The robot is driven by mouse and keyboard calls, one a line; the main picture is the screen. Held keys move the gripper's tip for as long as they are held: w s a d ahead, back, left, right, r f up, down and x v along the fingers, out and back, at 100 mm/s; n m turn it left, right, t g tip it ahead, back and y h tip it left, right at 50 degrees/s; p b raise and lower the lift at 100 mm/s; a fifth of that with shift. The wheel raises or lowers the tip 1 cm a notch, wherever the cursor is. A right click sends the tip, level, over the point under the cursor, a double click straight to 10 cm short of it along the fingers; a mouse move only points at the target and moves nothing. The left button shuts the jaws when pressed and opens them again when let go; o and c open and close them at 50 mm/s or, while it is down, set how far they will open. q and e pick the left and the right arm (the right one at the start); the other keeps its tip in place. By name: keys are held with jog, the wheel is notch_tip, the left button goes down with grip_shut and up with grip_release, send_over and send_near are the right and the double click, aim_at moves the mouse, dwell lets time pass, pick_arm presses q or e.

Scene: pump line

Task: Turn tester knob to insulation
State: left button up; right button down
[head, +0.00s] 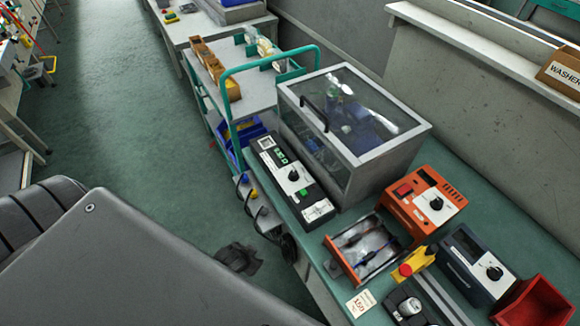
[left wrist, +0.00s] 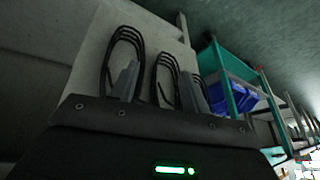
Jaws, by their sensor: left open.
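Several devices with a knob stand on the green bench in the head view; I cannot read which is the tester. An orange box (head: 425,200) has a black knob (head: 436,203) on a white panel. A dark blue-grey box (head: 475,262) has a black knob (head: 494,272) on a white face. A long black unit with a white panel (head: 290,180) has a black knob (head: 293,175). The knob settings are too small to read. My left gripper (left wrist: 162,78) is open and empty in the left wrist view, away from any knob. My right gripper is not seen.
A clear-topped case (head: 350,125) stands behind the long unit. An open orange tray (head: 362,248), a yellow stand with red button (head: 415,262) and a red bin (head: 535,302) crowd the bench front.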

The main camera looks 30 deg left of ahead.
pick_arm(q)
notch_tip(320, 180, up, 10)
jog(key=w+d+t+p, duration=0.1)
jog(key=w, duration=0.2)
jog(key=m+t+h+p, duration=0.3)
jog(key=t+h, duration=0.3)
send_near(292, 174)
jog(key=p+x, duration=0.2)
jog(key=x, duration=0.6)
jog(key=shift+w, duration=0.2)
jog(key=shift+w+d+f, duration=0.2)
jog(key=shift+w+f, duration=0.05)
jog(key=shift+w, duration=0.05)
jog(key=c, duration=1)
